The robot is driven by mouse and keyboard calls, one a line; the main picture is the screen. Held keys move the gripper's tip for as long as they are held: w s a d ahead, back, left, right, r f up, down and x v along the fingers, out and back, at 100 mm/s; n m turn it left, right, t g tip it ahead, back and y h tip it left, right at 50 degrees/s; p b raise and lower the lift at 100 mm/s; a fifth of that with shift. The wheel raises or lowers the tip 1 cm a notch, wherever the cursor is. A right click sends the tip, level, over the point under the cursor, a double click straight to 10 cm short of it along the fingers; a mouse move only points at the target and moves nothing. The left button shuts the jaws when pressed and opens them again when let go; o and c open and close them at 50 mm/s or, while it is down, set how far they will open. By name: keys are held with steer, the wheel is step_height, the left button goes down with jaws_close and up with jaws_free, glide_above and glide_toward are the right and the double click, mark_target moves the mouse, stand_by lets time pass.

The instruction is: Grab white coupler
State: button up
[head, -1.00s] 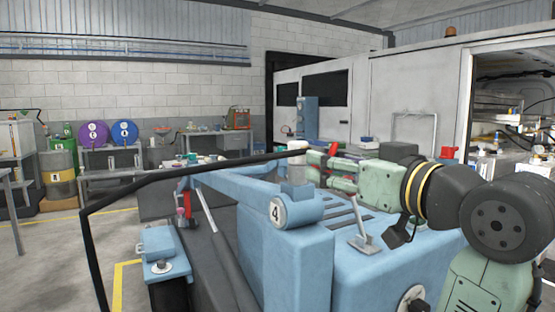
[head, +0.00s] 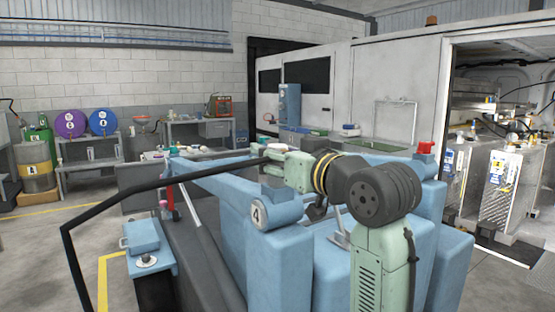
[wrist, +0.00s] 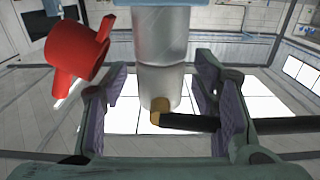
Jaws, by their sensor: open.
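A pale grey-white cylinder (wrist: 160,85), which looks like the white coupler, stands between my fingers in the wrist view. A black hose or rod with a brass tip (wrist: 160,105) crosses beside its end. My gripper (wrist: 163,103) is open, one finger on each side of the cylinder, with gaps visible. In the head view my gripper (head: 277,164) is above the blue machine arm marked 4, its fingertips hard to make out. The cylinder is not clearly visible there. A red handle-like part (wrist: 75,58) is left of the cylinder in the wrist view, close to the left finger.
The blue machine (head: 290,255) fills the space below my arm. A long black bar (head: 150,192) runs from the front left towards my gripper. A workbench (head: 205,127) and purple and blue reels (head: 103,122) stand behind. Open floor lies at left.

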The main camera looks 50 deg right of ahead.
jaws_close()
stand_by(0.6)
